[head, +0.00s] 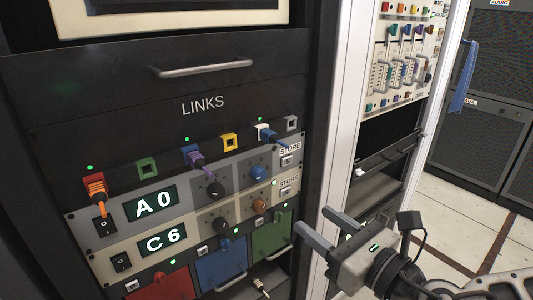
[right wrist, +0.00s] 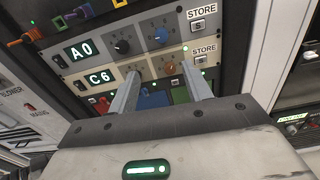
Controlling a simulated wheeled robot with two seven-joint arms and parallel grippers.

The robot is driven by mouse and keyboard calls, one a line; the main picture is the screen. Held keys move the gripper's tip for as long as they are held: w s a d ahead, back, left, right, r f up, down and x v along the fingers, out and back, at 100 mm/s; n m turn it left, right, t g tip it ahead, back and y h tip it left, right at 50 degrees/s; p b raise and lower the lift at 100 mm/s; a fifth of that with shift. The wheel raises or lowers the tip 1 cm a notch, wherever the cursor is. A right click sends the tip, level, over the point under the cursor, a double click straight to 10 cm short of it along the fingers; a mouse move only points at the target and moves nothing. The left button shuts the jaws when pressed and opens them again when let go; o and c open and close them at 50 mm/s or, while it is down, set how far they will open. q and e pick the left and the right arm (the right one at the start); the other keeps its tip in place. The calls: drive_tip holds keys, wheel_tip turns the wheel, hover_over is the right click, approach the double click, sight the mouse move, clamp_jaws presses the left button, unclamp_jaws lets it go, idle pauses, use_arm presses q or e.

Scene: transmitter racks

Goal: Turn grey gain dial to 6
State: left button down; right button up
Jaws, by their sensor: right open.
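The grey panel has a lit display (head: 151,204) reading A0, a black dial (head: 215,189) and a blue dial (head: 258,172). The cream panel below has a lit display (head: 166,239) reading C6, a black dial (head: 220,224) and a brown dial (head: 259,206). No gain label is readable, so I cannot tell which dial is the gain dial. My right gripper (head: 312,218) is open and empty, right of the panels. In the right wrist view its fingers (right wrist: 160,71) point toward the panels, with the blue dial (right wrist: 160,36) beyond them. My left gripper is not in view.
Each panel has a STORE button (head: 286,160) at its right end. Coloured plugs and sockets (head: 193,156) stick out above the panels. Red, blue and green drawers (head: 220,262) with handles lie below. A white rack post (head: 350,110) stands to the right.

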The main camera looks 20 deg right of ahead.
sight(262, 175)
drive_tip(key=p+x, duration=0.1)
drive_tip(key=x, duration=0.9)
drive_tip(key=p+x, duration=0.1)
drive_tip(key=x, duration=0.5)
drive_tip(key=shift+d+r+p, duration=0.2)
drive_tip(key=shift+r+p, duration=0.15)
drive_tip(key=c, duration=1)
